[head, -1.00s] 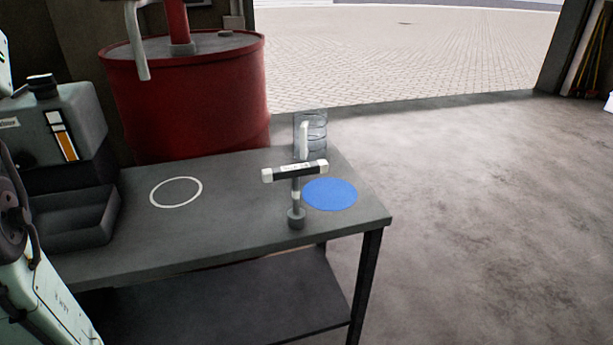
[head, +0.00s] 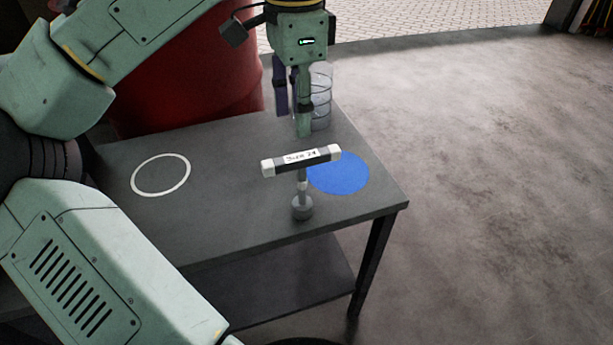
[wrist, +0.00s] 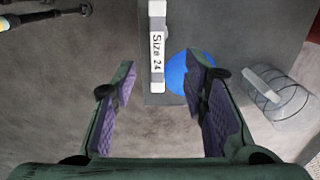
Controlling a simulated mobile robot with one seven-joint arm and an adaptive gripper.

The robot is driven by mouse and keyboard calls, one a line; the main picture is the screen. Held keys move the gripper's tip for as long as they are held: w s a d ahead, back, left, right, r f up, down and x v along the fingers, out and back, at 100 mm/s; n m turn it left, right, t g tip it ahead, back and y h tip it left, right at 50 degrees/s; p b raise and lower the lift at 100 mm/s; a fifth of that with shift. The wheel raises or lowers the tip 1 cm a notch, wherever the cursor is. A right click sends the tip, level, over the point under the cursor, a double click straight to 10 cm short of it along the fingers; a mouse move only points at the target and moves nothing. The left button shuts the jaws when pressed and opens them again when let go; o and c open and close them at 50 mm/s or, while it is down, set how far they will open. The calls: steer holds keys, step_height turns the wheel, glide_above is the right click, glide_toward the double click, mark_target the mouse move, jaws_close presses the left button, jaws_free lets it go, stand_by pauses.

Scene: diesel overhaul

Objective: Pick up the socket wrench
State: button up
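The socket wrench (head: 302,162) stands upright on the table, its T-handle on top and its round socket end down. My gripper (head: 294,113) points down above the table, just behind the handle in the head view. In the wrist view my gripper (wrist: 165,80) has its two purple-padded fingers wide apart with nothing between them.
A blue disc (head: 341,174) lies beside the wrench, and a white ring (head: 160,175) marks the table (head: 230,215) at left. A clear cylindrical container (head: 321,100) stands behind my gripper. A red drum (head: 190,90) is behind the table. Open floor lies to the right.

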mark_target(302, 155)
steer(key=f, duration=0.9)
steer(key=shift+s+d+f, duration=0.15)
steer(key=shift+d+f, duration=0.05)
steer(key=shift+d, duration=0.15)
jaws_close()
stand_by(0.5)
